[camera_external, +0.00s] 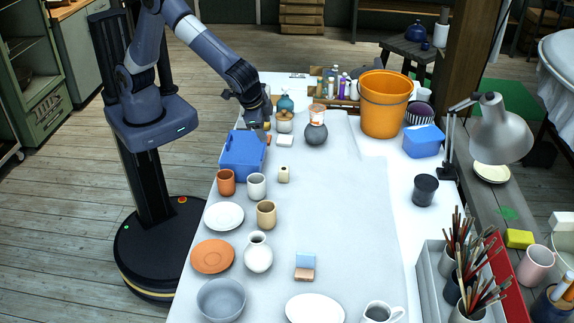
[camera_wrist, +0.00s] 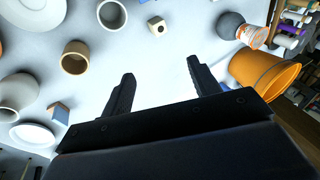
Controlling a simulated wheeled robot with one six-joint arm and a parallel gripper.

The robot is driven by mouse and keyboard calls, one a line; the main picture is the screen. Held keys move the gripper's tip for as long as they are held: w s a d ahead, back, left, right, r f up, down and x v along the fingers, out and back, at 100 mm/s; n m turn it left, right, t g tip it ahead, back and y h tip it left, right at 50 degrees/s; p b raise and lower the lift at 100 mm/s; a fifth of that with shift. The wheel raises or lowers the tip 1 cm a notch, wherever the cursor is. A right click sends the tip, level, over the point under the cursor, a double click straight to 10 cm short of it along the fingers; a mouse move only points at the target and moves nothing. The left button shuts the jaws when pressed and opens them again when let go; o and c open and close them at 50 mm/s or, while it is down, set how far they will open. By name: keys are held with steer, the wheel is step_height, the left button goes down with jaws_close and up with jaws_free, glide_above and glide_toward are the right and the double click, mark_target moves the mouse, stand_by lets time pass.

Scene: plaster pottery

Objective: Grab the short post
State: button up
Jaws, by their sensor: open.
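A small cream piece (camera_external: 284,174) with a dark hole, which looks like the short post, stands on the grey-white table covering right of the white cup. In the wrist view the short post (camera_wrist: 157,27) is near the top edge, beyond my fingertips and roughly between them in line. My gripper (camera_external: 262,125) hangs above the table by the blue box, up and left of the post. In the wrist view my gripper (camera_wrist: 160,69) has its two fingers spread, with only bare table between them.
A blue box (camera_external: 242,155), a terracotta cup (camera_external: 226,182), a white cup (camera_external: 257,186) and a tan cup (camera_external: 266,214) stand near the post. A dark round vase (camera_external: 316,134) and an orange bucket (camera_external: 385,105) are farther back. The table right of the post is clear.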

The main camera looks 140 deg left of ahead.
steer(key=s+a+f+n+t+h+b, duration=0.35)
steer(key=a+n+h+b, duration=0.25)
steer(key=n+h+b, duration=0.5)
steer(key=s+a+r+n+t+h+b, duration=0.3)
steer(key=s+a+r+n+t+b, duration=0.3)
steer(key=a+n+t+b, duration=0.45)
steer(key=m+g, duration=0.3)
glide_toward(284, 176)
steer(key=shift+s+d+n+b, duration=0.25)
steer(key=shift+s+d+b, duration=0.1)
steer(key=shift+s, duration=0.1)
steer(key=shift+d+f, duration=0.1)
steer(key=shift+f, duration=0.2)
steer(key=shift+w+d+f, duration=0.15)
steer(key=shift+w, duration=0.1)
steer(key=x, duration=0.4)
steer(key=shift+w+d+f, duration=0.2)
steer(key=shift+w, duration=0.1)
steer(key=x, duration=0.5)
steer(key=shift+w+a+r, duration=0.15)
steer(key=shift+w, duration=0.35)
steer(key=shift+y, duration=0.3)
steer(key=c, duration=1.1)
